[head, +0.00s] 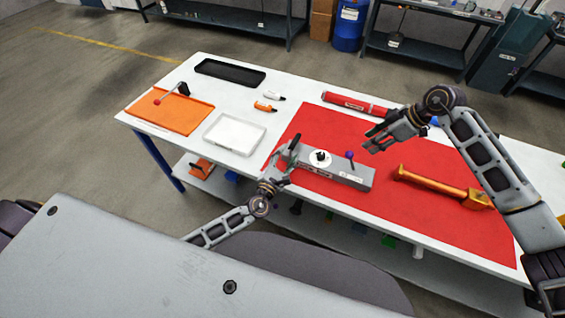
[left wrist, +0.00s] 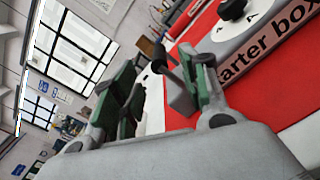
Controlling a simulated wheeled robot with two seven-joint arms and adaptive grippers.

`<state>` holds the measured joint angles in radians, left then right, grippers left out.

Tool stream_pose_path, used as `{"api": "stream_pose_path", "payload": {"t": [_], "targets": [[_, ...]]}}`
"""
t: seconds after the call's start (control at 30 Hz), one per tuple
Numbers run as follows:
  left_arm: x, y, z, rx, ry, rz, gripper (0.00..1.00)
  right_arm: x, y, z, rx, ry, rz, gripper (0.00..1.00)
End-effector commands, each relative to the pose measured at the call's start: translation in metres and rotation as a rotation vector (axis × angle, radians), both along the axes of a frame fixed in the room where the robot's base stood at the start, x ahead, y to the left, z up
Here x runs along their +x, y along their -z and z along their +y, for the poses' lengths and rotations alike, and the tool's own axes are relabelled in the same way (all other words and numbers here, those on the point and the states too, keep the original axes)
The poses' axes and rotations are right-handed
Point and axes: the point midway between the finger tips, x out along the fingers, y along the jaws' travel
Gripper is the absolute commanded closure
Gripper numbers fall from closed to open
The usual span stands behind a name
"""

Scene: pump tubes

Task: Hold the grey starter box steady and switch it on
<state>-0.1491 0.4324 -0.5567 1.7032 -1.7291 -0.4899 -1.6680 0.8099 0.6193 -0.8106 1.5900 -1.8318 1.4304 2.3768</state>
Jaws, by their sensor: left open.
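The grey starter box (head: 345,174) lies on the red mat, near the table's front edge. On its top are a black knob on a white dial (head: 320,158) and a lever with a purple ball (head: 350,155). My left gripper (head: 287,158) is open at the box's left end. In the left wrist view the labelled side of the starter box (left wrist: 268,52) is at the right, and a grey block (left wrist: 178,92) shows between the open green-padded fingers. I cannot tell whether they touch it. My right gripper (head: 372,139) is open and empty above the mat, behind the box's right end.
The mat's front right is clear.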

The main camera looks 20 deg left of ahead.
Motion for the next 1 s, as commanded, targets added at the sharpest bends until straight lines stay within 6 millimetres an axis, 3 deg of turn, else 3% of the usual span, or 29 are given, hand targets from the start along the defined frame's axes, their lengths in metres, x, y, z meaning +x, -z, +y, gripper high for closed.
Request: {"api": "stream_pose_path", "payload": {"t": [0.5,1.0], "targets": [[0.046,0.0,-0.006,0.0,-0.002,-0.001,0.56,0.0,0.0,0.0,0.0,0.0,0.0,0.64],[0.052,0.0,-0.007,0.0,-0.001,0.0,0.57,0.0,0.0,0.0,0.0,0.0,0.0,0.64]]}}
